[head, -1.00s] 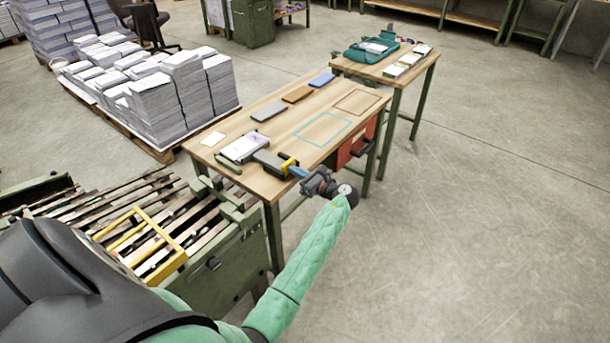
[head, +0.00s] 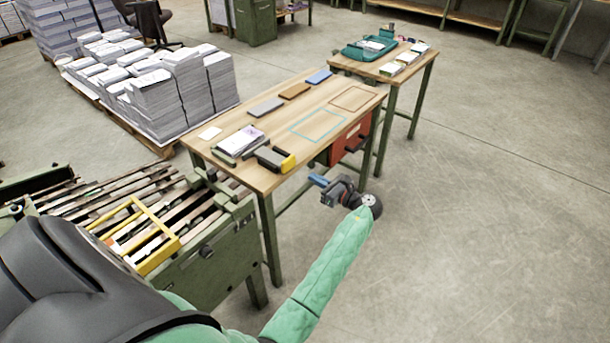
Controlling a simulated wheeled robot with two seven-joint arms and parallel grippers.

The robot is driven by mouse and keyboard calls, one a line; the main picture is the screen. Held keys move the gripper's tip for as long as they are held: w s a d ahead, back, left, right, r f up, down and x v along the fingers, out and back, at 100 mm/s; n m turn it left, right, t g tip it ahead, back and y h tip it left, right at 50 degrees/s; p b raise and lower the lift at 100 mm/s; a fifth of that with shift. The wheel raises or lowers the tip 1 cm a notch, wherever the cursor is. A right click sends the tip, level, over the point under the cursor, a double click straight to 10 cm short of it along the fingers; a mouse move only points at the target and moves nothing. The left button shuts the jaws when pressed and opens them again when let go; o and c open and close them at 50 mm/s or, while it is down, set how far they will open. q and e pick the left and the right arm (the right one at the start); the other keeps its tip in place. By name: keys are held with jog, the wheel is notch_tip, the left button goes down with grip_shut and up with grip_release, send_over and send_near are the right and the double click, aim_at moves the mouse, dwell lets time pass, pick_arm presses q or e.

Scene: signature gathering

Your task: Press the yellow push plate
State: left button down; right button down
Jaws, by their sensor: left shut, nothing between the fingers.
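The yellow push plate (head: 289,163) is on the right end of a small dark device (head: 270,156) at the front edge of the wooden table. My left gripper (head: 317,180) has blue fingertips and is shut and empty. It is off the table's front edge, to the right of the plate and lower in the picture, with a visible gap between them. Next to the device lies a stack of papers (head: 240,142) with a picture on top. My right gripper is not in view.
The wooden table (head: 330,98) also bears grey, brown and blue blocks and two marked outlines. A red drawer unit (head: 349,140) hangs under its front edge. The floor at right is clear.

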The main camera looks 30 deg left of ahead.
pick_arm(q)
jog(key=shift+s+d, duration=0.1)
jog(key=shift+d, duration=1.1)
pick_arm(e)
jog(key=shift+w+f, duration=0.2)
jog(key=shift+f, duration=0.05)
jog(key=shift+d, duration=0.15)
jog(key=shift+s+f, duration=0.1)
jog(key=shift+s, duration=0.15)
